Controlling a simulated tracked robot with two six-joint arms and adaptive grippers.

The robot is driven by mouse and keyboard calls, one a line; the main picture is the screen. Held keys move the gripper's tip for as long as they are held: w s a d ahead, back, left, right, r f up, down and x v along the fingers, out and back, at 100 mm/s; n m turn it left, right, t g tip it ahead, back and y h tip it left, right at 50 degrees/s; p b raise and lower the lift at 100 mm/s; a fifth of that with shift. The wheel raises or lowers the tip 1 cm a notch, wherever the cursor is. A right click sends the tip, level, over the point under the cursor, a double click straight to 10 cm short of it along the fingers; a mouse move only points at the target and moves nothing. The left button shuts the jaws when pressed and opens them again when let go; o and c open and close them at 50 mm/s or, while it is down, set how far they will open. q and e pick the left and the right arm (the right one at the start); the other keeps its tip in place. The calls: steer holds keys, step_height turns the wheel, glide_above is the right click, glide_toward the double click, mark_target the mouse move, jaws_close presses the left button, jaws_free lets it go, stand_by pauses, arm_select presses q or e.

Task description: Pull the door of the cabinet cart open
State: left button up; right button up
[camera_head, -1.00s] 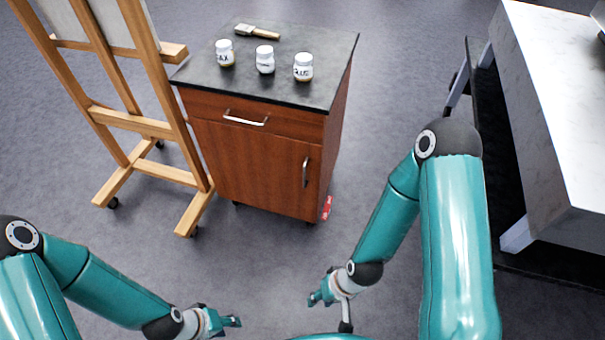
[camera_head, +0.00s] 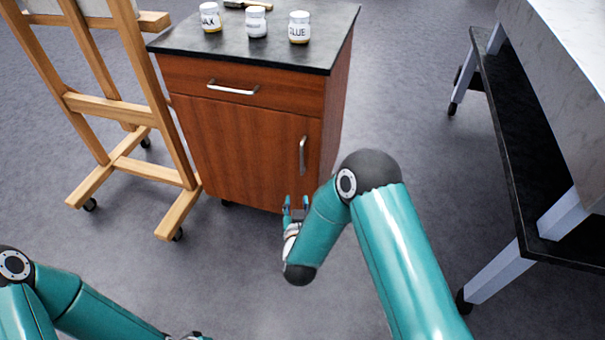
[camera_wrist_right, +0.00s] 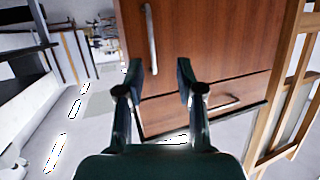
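The cabinet cart has a reddish-brown wooden door (camera_head: 235,150) that is shut, below a shut drawer (camera_head: 215,80). The door's vertical silver handle (camera_head: 303,156) is near its right edge. My right gripper (camera_head: 296,206) is open and empty, low in front of the door, below the handle and apart from it. In the right wrist view, where the cart appears upside down, the open fingers (camera_wrist_right: 160,72) point towards the door and the handle (camera_wrist_right: 151,38) shows beyond them. Only a bit of my left gripper's end (camera_head: 190,337) shows at the bottom edge; its fingers are hidden.
Several items, including white jars (camera_head: 256,22) and a brush (camera_head: 246,4), are on the cart's black top (camera_head: 330,35). A wooden easel (camera_head: 150,90) stands close on the left. A table with a dark lower shelf (camera_head: 530,170) is on the right. Grey floor is free in front.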

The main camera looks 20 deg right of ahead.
mark_target(302, 154)
arm_select(q)
step_height(302, 154, down, 7)
steer(key=b, duration=0.5)
steer(key=shift+f, duration=0.15)
arm_select(e)
steer(key=w+d+h, duration=0.1)
steer(key=w+d, duration=0.1)
steer(key=w, duration=0.3)
steer(key=w+d+r+t+h, duration=0.1)
steer(key=w+d, duration=0.1)
steer(key=w, duration=0.4)
steer(key=w+d+m+t+h, duration=0.1)
steer(key=w+d, duration=0.1)
steer(key=w, duration=0.4)
steer(key=shift+d+r, duration=0.3)
steer(key=shift+d, duration=0.05)
arm_select(q)
steer(key=shift+s, duration=0.1)
arm_select(e)
jaws_close()
